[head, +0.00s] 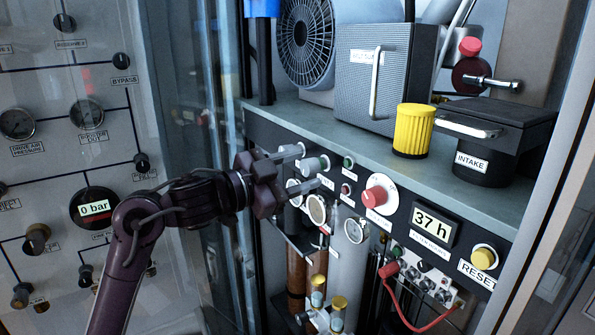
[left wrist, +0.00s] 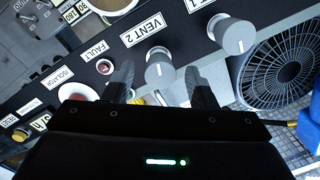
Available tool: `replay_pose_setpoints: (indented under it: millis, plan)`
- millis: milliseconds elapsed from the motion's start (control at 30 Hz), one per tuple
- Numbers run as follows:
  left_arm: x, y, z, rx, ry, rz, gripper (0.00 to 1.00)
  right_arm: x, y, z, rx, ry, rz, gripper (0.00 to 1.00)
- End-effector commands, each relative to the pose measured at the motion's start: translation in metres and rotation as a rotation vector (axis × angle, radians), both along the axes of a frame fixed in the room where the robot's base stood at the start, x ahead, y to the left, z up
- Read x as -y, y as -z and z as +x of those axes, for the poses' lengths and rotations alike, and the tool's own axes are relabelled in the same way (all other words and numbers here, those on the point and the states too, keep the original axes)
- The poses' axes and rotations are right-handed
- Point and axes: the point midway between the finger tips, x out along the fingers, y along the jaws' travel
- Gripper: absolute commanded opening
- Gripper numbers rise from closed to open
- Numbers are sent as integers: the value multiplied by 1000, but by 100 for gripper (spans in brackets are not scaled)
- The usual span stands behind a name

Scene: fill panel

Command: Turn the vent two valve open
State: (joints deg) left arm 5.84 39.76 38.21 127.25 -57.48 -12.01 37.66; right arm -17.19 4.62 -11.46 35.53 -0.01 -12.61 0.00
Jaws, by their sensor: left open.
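The vent two valve is a grey knob (left wrist: 160,72) under a "VENT 2" label (left wrist: 143,30) on a dark panel in the left wrist view. In the head view the knob (head: 312,165) shows just beyond my left gripper (head: 303,169). My left gripper is open, and it also shows in the left wrist view (left wrist: 160,88). One finger is on each side of the knob, with visible gaps, and it is not gripped. How far the fingertips reach along the knob is hard to tell. My right gripper is not in view.
Another grey knob (left wrist: 232,35) sits beside vent two. A red fault lamp (left wrist: 104,67) is on the other side. Gauges (head: 317,209) and a big red button (head: 376,196) are close by on the panel. A shelf above holds a yellow cap (head: 414,130).

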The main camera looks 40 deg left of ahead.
Motion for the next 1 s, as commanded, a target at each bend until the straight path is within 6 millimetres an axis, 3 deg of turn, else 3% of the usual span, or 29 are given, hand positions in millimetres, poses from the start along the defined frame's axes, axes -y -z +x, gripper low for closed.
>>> replay_pose_setpoints:
  millis: [233,700,1000]
  plan:
    - [-4,1,-8,3,-2,0,52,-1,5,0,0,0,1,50]
    - [-25,3,-68,1,-1,1,52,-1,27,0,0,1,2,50]
    - [-26,1,-74,0,0,0,52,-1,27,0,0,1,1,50]
